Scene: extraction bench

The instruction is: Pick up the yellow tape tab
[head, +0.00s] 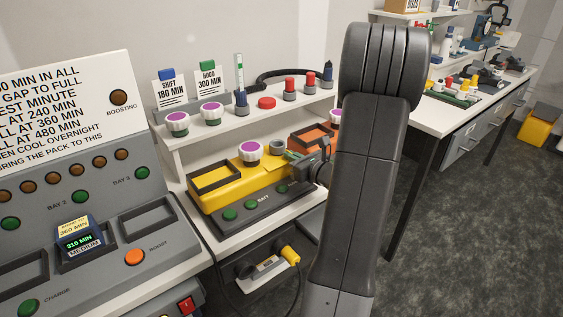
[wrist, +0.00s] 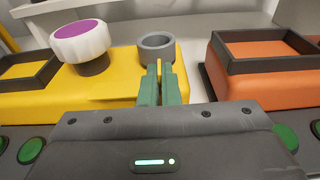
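A small flat yellow piece (head: 272,168), which looks like the tape tab, lies on the yellow unit (head: 230,186) beside my gripper in the head view. It blends into the yellow surface, and its outline is hard to make out. In the wrist view a yellow flap-like patch (wrist: 112,94) shows just left of the fingers. My gripper (head: 291,154) is low over the right end of the yellow unit. Its green fingers (wrist: 159,68) are close together, with a thin gap near the tips. Whether anything thin is between them is not clear.
A grey ring (wrist: 158,46) stands just beyond the fingertips. A white and purple knob (wrist: 82,42) stands to the left. An orange unit (wrist: 265,85) with a dark-framed recess is close on the right. A shelf (head: 240,126) with several knobs and stands runs behind.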

